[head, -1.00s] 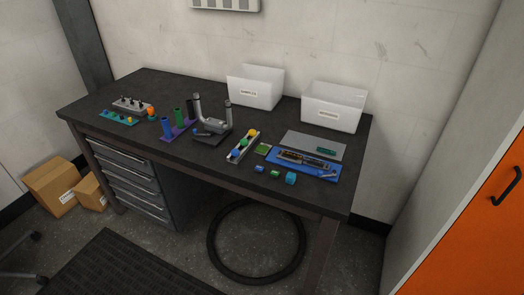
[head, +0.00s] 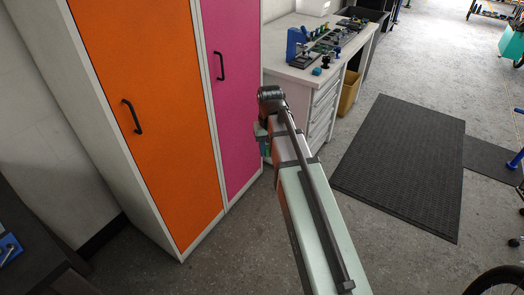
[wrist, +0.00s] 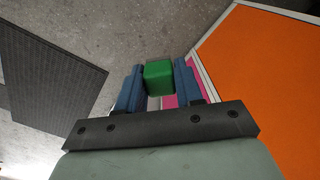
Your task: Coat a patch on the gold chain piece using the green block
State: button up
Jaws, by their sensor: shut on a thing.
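My gripper (wrist: 158,88) is shut on the green block (wrist: 159,76), which sits between its two blue fingers in the wrist view. The block is held in the air, with the floor and lockers behind it. In the head view my gripper (head: 264,148) hangs at the far end of my arm, in front of the pink locker door, and is mostly hidden by the arm. The gold chain piece cannot be made out now. A corner of a blue tray (head: 8,248) shows at the left edge, on the dark workbench (head: 35,240).
Tall lockers with an orange door (head: 150,120) and a pink door (head: 228,85) stand close to my gripper. A white bench (head: 300,72) with tools and small parts is at the back. A dark floor mat (head: 400,165) lies to the right on open floor.

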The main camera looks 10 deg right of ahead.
jog(key=w+a+n, duration=0.3)
jog(key=a+n, duration=0.1)
jog(key=a, duration=3.7)
jog(key=s+a+r+n, duration=0.1)
jog(key=s+a, duration=0.6)
jog(key=a, duration=0.6)
jog(key=s+a+r+n, duration=0.1)
jog(key=s+a+r, duration=0.1)
jog(key=s+a, duration=0.5)
jog(key=s+a+r+n, duration=0.1)
jog(key=s+a, duration=0.6)
jog(key=a, duration=1.2)
jog(key=shift+a+r, duration=0.25)
jog(key=shift+r, duration=0.3)
jog(key=shift+n, duration=0.6)
jog(key=s+a, duration=0.3)
jog(key=s, duration=0.1)
jog(key=s+a+r, duration=0.1)
jog(key=s+a, duration=0.3)
jog(key=s+a+r, duration=0.1)
jog(key=s+a, duration=0.3)
jog(key=shift+s, duration=0.35)
jog(key=s+a+r, duration=0.2)
jog(key=s+a, duration=0.5)
jog(key=s, duration=0.4)
jog(key=shift+n, duration=0.4)
jog(key=shift+d+f, duration=0.2)
jog(key=shift+f, duration=3)
